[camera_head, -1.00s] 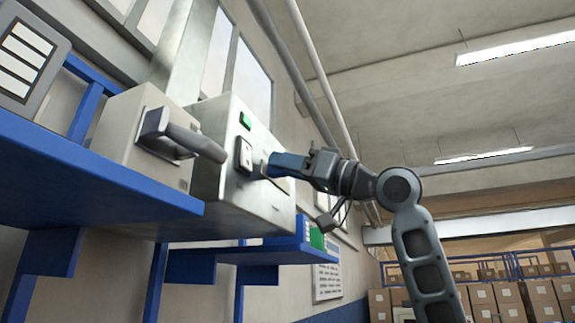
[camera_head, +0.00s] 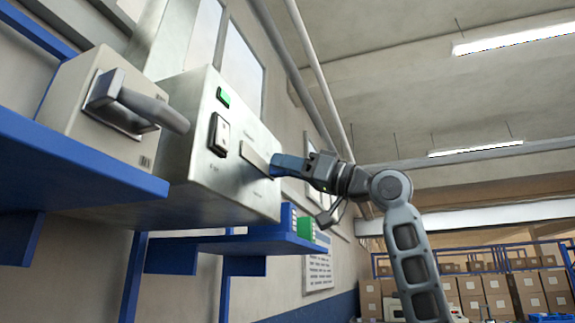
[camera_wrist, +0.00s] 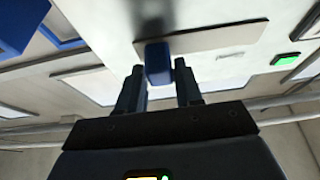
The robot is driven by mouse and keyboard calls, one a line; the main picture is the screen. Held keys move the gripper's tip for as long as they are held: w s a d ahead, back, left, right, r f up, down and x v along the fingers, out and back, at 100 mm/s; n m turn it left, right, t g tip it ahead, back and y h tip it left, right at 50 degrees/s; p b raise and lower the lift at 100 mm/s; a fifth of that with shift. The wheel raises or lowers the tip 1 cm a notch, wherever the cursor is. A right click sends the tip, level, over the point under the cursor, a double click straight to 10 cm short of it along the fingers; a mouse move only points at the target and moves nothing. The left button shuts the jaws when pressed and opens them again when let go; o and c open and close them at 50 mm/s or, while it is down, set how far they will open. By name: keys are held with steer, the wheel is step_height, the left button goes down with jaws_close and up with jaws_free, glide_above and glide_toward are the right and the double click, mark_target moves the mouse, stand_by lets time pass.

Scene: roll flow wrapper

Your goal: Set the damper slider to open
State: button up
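The damper slider has a blue knob (camera_wrist: 158,63) on a pale flat plate (camera_wrist: 215,40) on the grey machine box. In the wrist view the knob is at the plate's left end, and bare plate stretches to its right. My gripper (camera_wrist: 160,80) has one finger on each side of the knob, close against it, and looks shut on it. In the head view my gripper (camera_head: 276,165) reaches the right end of the slider plate (camera_head: 257,161). The knob is hidden there by the fingers. Any marking that tells open from closed is too small to read.
The grey box (camera_head: 205,165) also carries a green button (camera_head: 223,97) and a black-framed switch (camera_head: 219,135). A beige box with a large grey handle (camera_head: 150,105) stands left of it. Blue shelves (camera_head: 75,160) run below. The space right of the panel is open.

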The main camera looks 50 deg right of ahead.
steer(key=o, duration=0.3)
steer(key=shift+d, duration=0.25)
steer(key=shift+o, duration=0.2)
steer(key=b+v, duration=0.2)
steer(key=v, duration=0.5)
steer(key=shift+s+f, duration=0.2)
steer(key=shift+s, duration=0.1)
steer(key=shift+s+d, duration=0.1)
steer(key=shift+d, duration=0.1)
